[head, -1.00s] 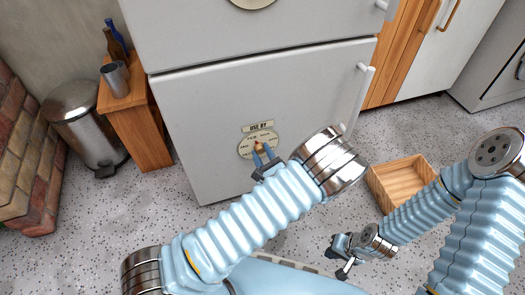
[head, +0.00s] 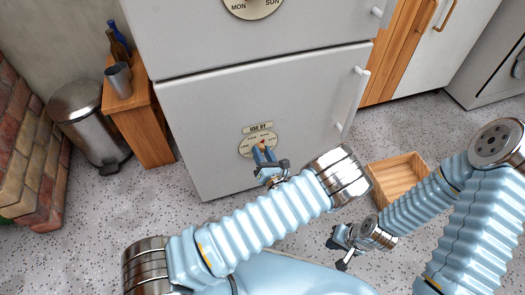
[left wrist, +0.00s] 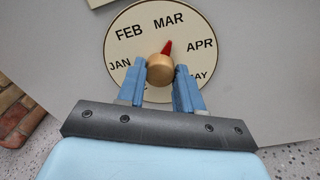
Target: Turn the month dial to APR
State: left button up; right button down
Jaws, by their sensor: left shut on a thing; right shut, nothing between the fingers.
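The round cream month dial (head: 246,151) is on the lower fridge door under a "USE BY" label (head: 258,127). In the left wrist view the dial (left wrist: 120,72) shows JAN, FEB, MAR, APR and part of MAY; its lower part is hidden. Its tan knob (left wrist: 160,70) has a red pointer (left wrist: 167,47) aimed just right of MAR, between MAR and APR. My left gripper (head: 263,156) is shut on the knob, with one blue finger on each side. My right gripper (head: 339,252) is shut and empty, low over the floor, well away from the dial.
A second dial (head: 254,8) with day names is on the upper door. White handles (head: 352,100) stand out at the doors' right side. A steel bin (head: 88,122) and a wooden stand (head: 145,125) are at left. An open wooden box (head: 398,178) is on the floor at right.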

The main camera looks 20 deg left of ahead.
pick_arm(q)
jog(key=shift+f+m+p, duration=0.1)
jog(key=shift+m+p, duration=0.8)
jog(key=shift+m, duration=2.9)
jog(key=o, duration=1)
jog(key=shift+o, duration=0.2)
jog(key=v, duration=1.4)
jog(key=shift+f, duration=0.25)
jog(key=shift+w, duration=0.1)
